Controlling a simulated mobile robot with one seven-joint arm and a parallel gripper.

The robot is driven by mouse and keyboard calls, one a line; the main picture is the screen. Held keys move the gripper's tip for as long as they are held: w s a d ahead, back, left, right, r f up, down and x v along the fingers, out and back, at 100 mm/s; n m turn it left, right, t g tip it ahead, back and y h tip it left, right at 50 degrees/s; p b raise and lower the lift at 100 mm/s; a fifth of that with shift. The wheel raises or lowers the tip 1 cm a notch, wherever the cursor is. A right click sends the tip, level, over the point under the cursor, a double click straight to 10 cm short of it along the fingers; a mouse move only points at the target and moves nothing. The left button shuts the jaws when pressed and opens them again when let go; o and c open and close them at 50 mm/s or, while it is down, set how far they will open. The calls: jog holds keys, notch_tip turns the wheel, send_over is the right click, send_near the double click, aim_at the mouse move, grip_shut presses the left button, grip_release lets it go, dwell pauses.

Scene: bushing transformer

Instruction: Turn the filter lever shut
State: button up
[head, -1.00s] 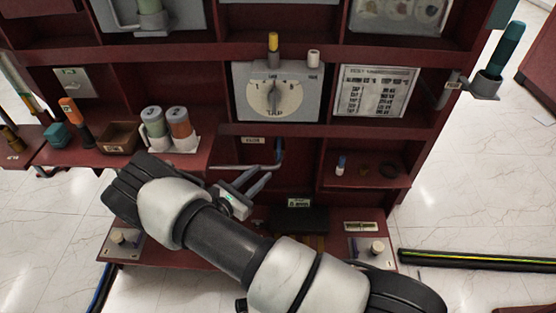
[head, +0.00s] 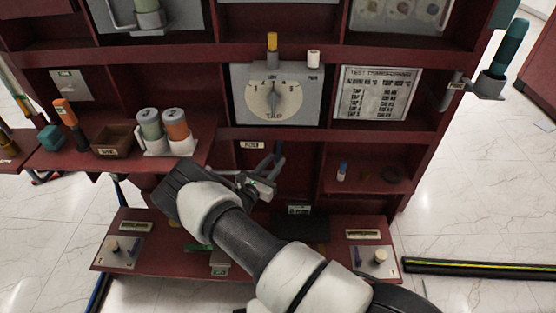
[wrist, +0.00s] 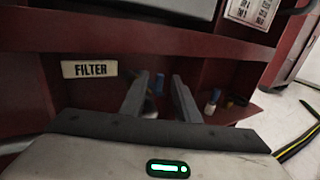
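The filter lever shows as a blue bar (wrist: 160,83) between my fingers in the wrist view, to the right of the white FILTER label (wrist: 90,69). In the head view the label (head: 252,145) is on the red panel below the tap dial, and my arm and fingers largely cover the lever. My gripper (head: 272,165) reaches into the recess beside the label. In the wrist view my gripper (wrist: 161,95) is open, its two fingers apart. I cannot tell whether either finger touches the lever.
A tap dial (head: 274,97) is above the recess. To the right, a shelf holds a small white and blue bottle (head: 342,172). To the left, a shelf holds green and orange cans (head: 176,124) and a brown box (head: 113,142). A dark block (head: 300,228) lies below.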

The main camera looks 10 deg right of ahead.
aim_at(278, 156)
jog(key=shift+x, duration=1.55)
jog(key=shift+c, duration=0.2)
grip_shut()
